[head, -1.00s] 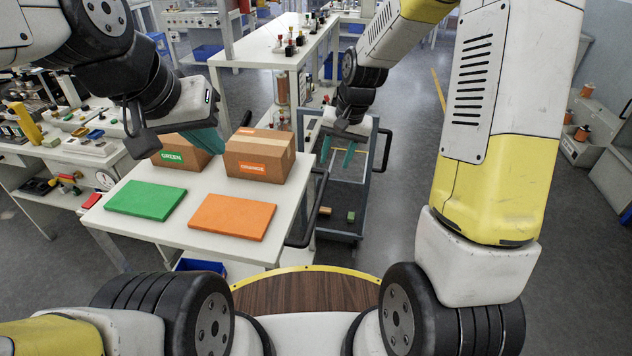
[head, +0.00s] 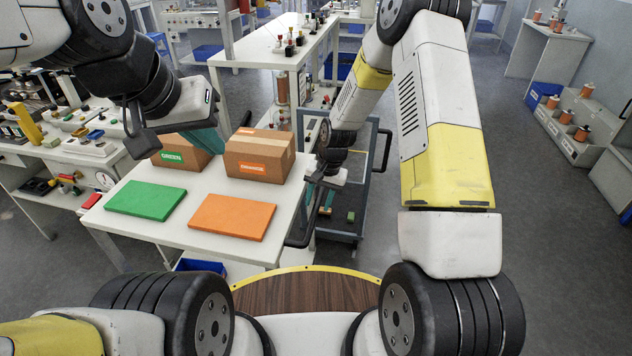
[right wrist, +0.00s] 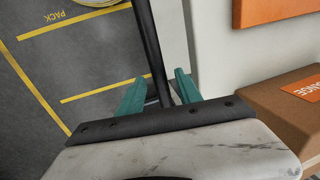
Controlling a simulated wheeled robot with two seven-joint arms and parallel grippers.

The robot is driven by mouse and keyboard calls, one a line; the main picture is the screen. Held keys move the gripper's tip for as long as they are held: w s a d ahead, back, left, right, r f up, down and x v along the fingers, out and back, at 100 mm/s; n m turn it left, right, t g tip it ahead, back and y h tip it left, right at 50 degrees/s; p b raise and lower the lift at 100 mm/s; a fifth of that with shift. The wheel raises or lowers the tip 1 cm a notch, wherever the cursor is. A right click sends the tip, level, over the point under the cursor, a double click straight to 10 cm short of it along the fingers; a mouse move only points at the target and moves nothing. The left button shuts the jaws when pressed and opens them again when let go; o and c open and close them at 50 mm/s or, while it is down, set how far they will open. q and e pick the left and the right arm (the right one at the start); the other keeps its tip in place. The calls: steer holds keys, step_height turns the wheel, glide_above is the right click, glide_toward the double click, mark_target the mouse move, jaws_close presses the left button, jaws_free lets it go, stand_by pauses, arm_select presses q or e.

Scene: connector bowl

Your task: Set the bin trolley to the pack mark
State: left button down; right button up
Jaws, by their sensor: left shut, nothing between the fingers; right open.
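The bin trolley (head: 368,175) stands right of the white table, with a dark frame and low deck. Its dark handle bar (head: 304,222) curves out beside the table's right edge. My right gripper (head: 320,204) is at this bar. In the right wrist view the dark bar (right wrist: 150,45) runs between the open teal fingers of the right gripper (right wrist: 160,84); contact cannot be told. The pack mark shows there as yellow floor lines with the word PACK (right wrist: 56,16). My left gripper (head: 216,148) is shut and empty by the cartons.
The white table (head: 180,235) carries a green pad (head: 146,200), an orange pad (head: 232,217), a GREEN carton (head: 182,148) and an ORANGE carton (head: 259,155). A small green block (head: 350,216) lies on the trolley deck. Open grey floor (head: 560,260) lies to the right.

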steer(key=shift+f, duration=0.15)
jaws_close()
stand_by(1.4)
